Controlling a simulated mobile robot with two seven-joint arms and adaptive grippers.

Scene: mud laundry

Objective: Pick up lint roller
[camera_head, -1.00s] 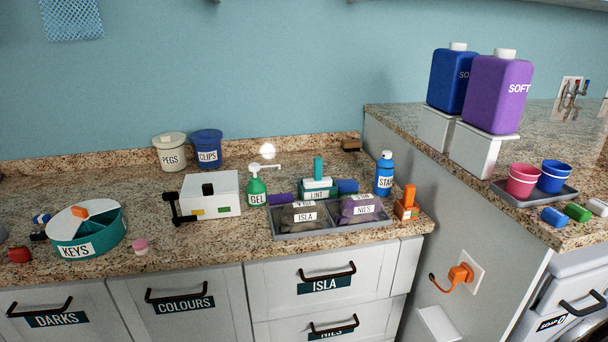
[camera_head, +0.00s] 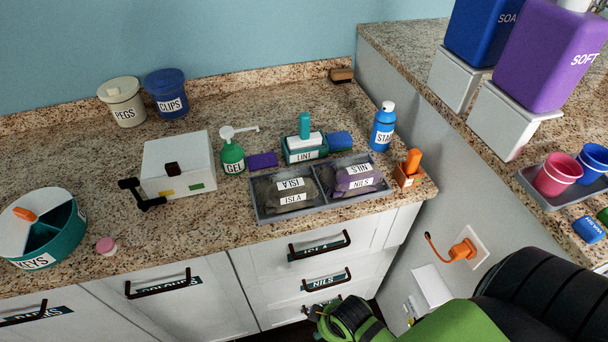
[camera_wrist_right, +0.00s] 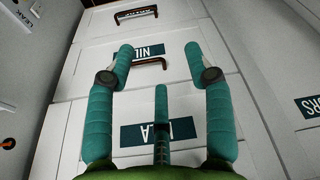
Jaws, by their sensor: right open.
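The lint roller (camera_head: 304,127) stands with its teal handle up and a white roller in a green holder (camera_head: 306,156) labelled LINT, on the granite counter behind the grey tray. My right arm enters the head view at the lower right, and its gripper (camera_head: 335,318) is low in front of the drawers, below and apart from the lint roller. In the right wrist view the teal fingers of my right gripper (camera_wrist_right: 163,65) are spread open and empty, facing the drawer fronts. My left gripper is not in view.
A grey tray (camera_head: 262,217) with ISLA and NILS bundles lies in front of the lint holder. A green GEL bottle (camera_head: 232,152), blue STAIN bottle (camera_head: 383,128) and orange-handled item (camera_head: 410,167) stand nearby. Drawer handles (camera_head: 319,246) stick out below the counter.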

